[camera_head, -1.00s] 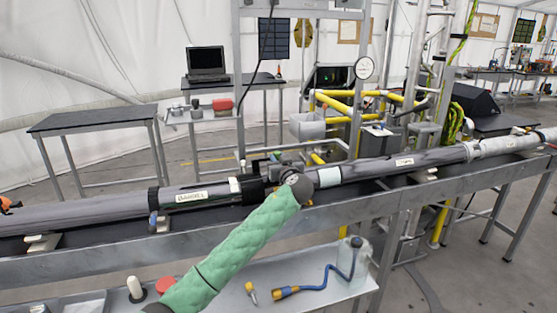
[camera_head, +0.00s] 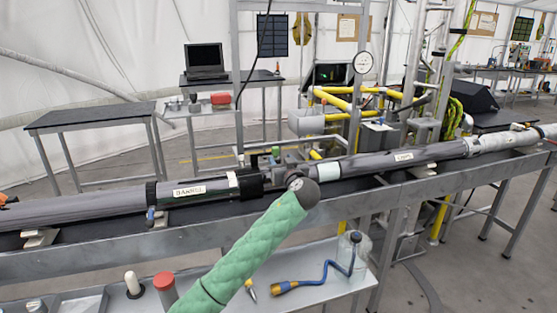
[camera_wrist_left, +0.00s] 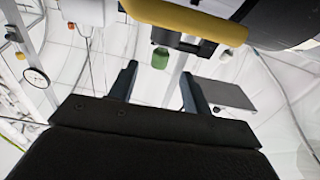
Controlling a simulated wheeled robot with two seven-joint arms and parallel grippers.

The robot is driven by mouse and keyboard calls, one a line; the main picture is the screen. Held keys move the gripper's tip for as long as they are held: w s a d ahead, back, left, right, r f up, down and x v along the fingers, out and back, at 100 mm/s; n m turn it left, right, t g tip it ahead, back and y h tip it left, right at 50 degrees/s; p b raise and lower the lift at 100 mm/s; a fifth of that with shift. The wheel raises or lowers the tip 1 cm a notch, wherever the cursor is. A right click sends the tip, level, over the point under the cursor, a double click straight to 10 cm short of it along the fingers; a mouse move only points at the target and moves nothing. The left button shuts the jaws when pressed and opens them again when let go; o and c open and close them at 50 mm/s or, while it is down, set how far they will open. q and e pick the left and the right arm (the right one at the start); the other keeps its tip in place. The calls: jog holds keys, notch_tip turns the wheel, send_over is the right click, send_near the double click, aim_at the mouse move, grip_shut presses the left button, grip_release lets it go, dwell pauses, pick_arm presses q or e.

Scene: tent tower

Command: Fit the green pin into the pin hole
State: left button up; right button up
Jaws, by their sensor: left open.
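The green pin (camera_head: 276,151) stands at the joint between the two dark tubes, its green head showing above the fitting. My left gripper (camera_head: 284,166) is close to the joint, partly hidden by my wrist. In the left wrist view my left gripper (camera_wrist_left: 158,82) has its fingers apart with nothing between them. The pin hole itself cannot be made out. My right gripper is not in view.
The tube labelled BARREL (camera_head: 192,191) and the right tube (camera_head: 400,160) lie along a long metal bench (camera_head: 340,205). Below, a shelf holds a blue cable (camera_head: 315,283) and a clear jar (camera_head: 353,253). In the wrist view a yellow part (camera_wrist_left: 185,18) is close ahead.

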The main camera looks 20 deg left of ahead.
pick_arm(q)
jog(key=shift+v, duration=1.35)
